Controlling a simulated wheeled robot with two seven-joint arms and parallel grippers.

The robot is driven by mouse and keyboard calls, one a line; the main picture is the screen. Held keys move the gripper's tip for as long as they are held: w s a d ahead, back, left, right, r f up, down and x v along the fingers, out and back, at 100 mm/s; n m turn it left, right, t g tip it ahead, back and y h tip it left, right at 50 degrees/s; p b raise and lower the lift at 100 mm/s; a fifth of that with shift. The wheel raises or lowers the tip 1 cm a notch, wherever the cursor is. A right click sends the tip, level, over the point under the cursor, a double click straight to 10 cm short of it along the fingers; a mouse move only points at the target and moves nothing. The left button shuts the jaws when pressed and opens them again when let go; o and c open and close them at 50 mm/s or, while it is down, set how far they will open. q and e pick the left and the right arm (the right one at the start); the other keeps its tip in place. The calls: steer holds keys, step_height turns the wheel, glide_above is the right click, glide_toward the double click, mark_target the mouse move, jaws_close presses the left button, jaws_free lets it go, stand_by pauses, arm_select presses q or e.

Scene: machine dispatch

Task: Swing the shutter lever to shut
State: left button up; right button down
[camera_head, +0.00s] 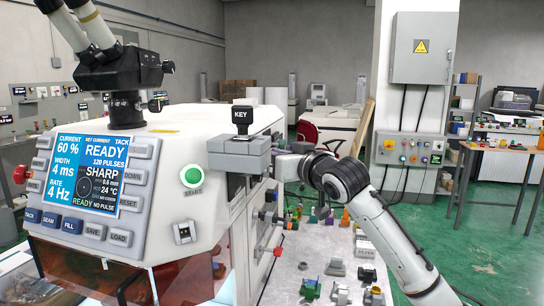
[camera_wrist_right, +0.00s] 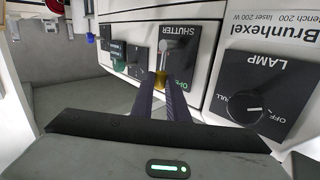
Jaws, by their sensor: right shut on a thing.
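In the right wrist view, the shutter panel (camera_wrist_right: 197,52) is a dark plate with its lettering upside down. My right gripper (camera_wrist_right: 163,86) is shut on this tip, with a dark finger on each side. A green word beside the fingers is partly covered. In the head view, my right arm reaches in from the right to the machine's side. The lever and the fingertips cannot be made out there. My left gripper is not in view.
The lamp panel (camera_wrist_right: 262,90) with a round knob lies right of the shutter panel in the wrist view. The machine's display (camera_head: 88,168) reads READY. Small parts lie below the arm.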

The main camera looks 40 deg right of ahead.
steer(key=w+d+f+m+g+y, duration=0.3)
steer(key=m+g+y, duration=0.3)
steer(key=g, duration=0.3)
steer(key=shift+w+d+m, duration=0.4)
steer(key=shift+d+m, duration=0.3)
steer(key=shift+f, duration=0.15)
stand_by(0.5)
steer(key=c, duration=2)
jaws_free()
steer(key=b+v, duration=0.1)
steer(key=v, duration=0.9)
steer(key=shift+w+d+r, duration=0.1)
steer(key=shift+r, duration=0.1)
